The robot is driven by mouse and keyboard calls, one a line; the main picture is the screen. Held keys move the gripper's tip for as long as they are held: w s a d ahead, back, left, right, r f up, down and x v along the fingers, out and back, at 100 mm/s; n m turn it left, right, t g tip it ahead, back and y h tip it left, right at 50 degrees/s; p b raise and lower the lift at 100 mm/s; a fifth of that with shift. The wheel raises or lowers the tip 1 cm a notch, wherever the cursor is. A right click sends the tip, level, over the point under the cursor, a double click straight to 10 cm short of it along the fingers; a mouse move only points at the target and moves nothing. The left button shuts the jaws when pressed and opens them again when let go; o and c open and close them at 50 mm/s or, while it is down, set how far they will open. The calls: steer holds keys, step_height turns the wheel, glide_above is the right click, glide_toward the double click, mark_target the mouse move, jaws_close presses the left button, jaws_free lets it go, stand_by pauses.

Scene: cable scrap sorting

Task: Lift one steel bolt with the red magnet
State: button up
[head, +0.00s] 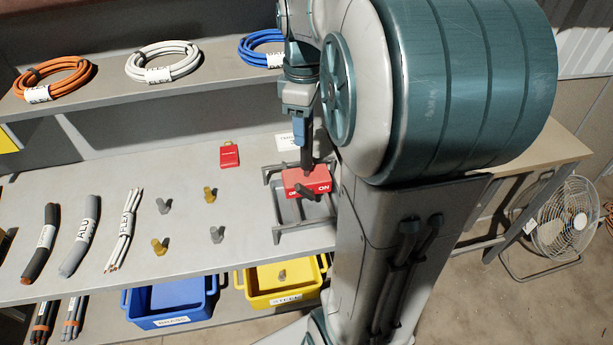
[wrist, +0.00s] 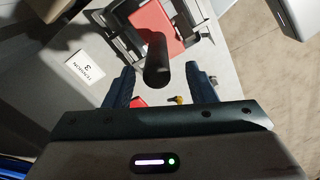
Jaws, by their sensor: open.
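The red magnet (head: 318,175) is a block marked OFF and ON, with a dark lever on its front. It sits on a grey metal frame (head: 275,212) on the bench. A black upright handle (wrist: 157,65) rises from the magnet's red body (wrist: 160,22). My gripper (wrist: 160,75) is open, with the handle end in view between its blue fingers; I cannot tell whether they touch it. In the head view my gripper (head: 302,140) is above the magnet.
A blue bin (head: 170,297) and a yellow bin (head: 252,297), with a grey bolt (head: 282,276) in it, are below the front edge. Cable bundles (head: 78,235) lie at left. A red padlock-like item (head: 229,155) lies behind the bolts. Cable coils (head: 163,62) rest on the shelf.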

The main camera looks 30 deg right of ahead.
mark_target(307, 140)
steer(key=f, duration=0.5)
steer(key=shift+d+f, duration=0.1)
steer(key=shift+d, duration=0.15)
jaws_close()
stand_by(1.2)
